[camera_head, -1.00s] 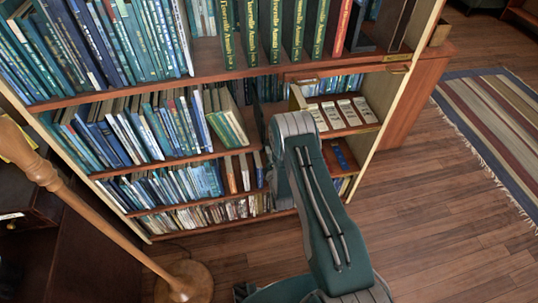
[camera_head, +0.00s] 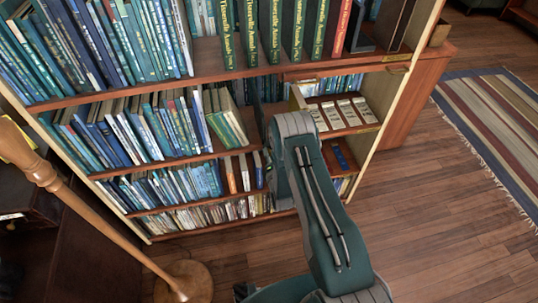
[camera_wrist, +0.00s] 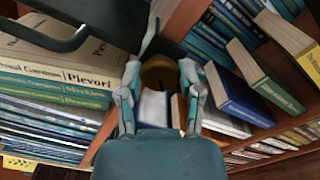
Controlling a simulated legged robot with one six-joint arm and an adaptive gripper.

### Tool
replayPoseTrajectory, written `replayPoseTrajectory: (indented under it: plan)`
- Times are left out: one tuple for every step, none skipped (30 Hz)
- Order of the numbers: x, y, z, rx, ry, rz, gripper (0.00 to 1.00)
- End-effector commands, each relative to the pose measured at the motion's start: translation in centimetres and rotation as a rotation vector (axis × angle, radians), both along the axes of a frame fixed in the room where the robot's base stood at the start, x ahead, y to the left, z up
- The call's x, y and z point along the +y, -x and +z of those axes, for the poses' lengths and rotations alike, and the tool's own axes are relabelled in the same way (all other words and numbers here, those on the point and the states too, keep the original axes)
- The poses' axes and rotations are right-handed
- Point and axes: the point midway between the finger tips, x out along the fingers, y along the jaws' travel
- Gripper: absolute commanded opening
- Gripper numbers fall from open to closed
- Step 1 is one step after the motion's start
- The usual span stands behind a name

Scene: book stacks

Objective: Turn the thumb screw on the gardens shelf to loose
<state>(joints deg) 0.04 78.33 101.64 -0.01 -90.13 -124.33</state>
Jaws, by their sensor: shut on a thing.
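In the wrist view, my gripper (camera_wrist: 159,78) has its two fingers on either side of a round brass-brown knob (camera_wrist: 160,68), which looks like the thumb screw. The fingers are shut on it. The knob sits below a black metal part (camera_wrist: 112,18) in front of the shelved books. Its marking and how far it is turned cannot be read. In the head view, my arm reaches into the bookcase (camera_head: 200,76) at the middle and lower shelves. It hides the knob and most of the gripper. I cannot read any gardens label.
In the wrist view, a stack of lying books (camera_wrist: 50,85) is close on the left, and leaning books (camera_wrist: 235,100) are on the right. A wooden lamp post (camera_head: 85,205) stands left of my arm.

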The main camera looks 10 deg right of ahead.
Motion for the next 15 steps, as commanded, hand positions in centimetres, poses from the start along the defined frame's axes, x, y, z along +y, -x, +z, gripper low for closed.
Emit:
replayPoseTrajectory:
  plan:
    - [0.01,0.28,-0.49,0.015,0.0,0.001,0.0]
    - [0.01,0.28,-0.49,0.015,0.0,0.001,0.0]
    - [0.0,0.28,-0.5,0.015,0.0,0.001,0.0]
    - [0.01,0.29,-0.5,0.015,-0.001,0.001,0.0]
    - [0.01,0.29,-0.5,0.015,-0.001,0.001,0.0]
    - [0.01,0.29,-0.5,0.015,-0.001,0.001,0.0]
    - [0.02,0.3,-0.51,0.016,-0.001,0.0,0.0]
    - [0.02,0.3,-0.51,0.016,-0.001,0.0,0.6]
    - [0.02,0.3,-0.51,0.016,-0.001,0.0,0.78]
    - [0.01,0.29,-0.49,0.015,-0.001,0.001,0.82]
    - [0.01,0.27,-0.46,0.014,-0.001,0.0,0.82]
    - [0.01,0.24,-0.39,0.012,-0.001,0.0,0.82]
    - [0.01,0.23,-0.34,0.011,-0.001,0.0,0.82]
    - [0.0,0.22,-0.29,0.01,-0.001,0.0,0.82]
    - [0.01,0.2,-0.25,0.009,-0.001,0.0,0.82]
